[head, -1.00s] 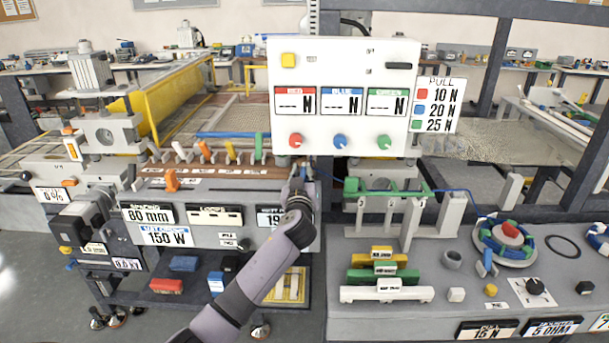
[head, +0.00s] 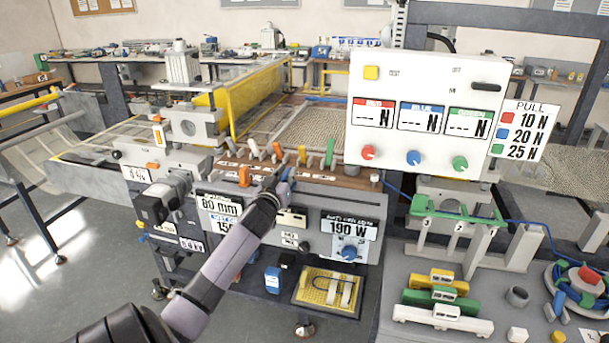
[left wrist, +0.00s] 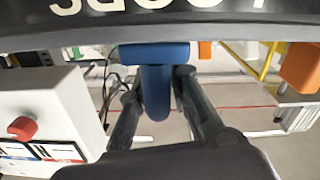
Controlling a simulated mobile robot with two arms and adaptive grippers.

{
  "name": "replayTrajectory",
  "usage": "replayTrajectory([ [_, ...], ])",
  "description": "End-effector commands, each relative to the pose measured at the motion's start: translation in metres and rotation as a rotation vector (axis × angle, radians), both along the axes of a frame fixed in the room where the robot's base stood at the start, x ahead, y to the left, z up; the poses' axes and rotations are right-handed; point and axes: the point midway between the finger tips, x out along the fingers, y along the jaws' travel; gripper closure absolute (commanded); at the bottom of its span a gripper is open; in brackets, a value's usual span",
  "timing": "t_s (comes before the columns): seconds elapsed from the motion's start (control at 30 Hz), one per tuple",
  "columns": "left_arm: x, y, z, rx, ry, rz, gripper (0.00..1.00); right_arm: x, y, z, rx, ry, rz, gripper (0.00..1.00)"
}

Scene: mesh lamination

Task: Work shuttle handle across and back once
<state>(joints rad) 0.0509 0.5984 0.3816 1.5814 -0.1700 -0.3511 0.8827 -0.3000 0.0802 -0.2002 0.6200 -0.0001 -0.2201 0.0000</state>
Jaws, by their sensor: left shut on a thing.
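A blue handle (left wrist: 156,85) stands between the fingers of my left gripper (left wrist: 160,110) in the left wrist view, and the gripper is shut on it. In the head view my left gripper (head: 284,178) is at the front of the brown rail (head: 347,181), right of an orange handle (head: 244,175). The blue handle is mostly hidden by the gripper there. My right gripper is not in view.
Several coloured levers, among them a green one (head: 330,153), stand along the rail just behind my gripper. A white control box (head: 430,80) with red, blue and green knobs rises at the right. A yellow guard (head: 245,95) stands behind the rail.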

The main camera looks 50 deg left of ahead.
Motion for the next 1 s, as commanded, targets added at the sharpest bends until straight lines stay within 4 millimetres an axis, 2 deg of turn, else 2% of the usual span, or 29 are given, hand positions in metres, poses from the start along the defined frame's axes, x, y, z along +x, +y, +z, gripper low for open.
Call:
replayTrajectory([
  [0.13, -0.004, 0.0073, 0.0019, -0.004, -0.006, 0.001, 1.0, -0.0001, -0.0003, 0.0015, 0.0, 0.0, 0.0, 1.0],
  [0.47, -0.0047, 0.0086, 0.0021, -0.004, -0.007, 0.002, 1.0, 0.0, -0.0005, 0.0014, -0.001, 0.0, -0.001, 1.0],
  [0.5, -0.0047, 0.0086, 0.0022, -0.004, -0.007, 0.002, 0.82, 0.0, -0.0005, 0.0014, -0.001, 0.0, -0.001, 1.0],
  [0.7, -0.0045, 0.0081, 0.0014, -0.002, -0.005, 0.001, 0.69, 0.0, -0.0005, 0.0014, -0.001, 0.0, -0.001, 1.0],
  [0.77, -0.0043, 0.0079, 0.0011, -0.002, -0.004, 0.0, 0.65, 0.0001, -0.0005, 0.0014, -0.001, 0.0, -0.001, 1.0],
  [1.0, -0.0042, 0.0072, 0.0003, -0.001, -0.002, -0.001, 0.65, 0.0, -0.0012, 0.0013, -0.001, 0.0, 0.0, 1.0],
])
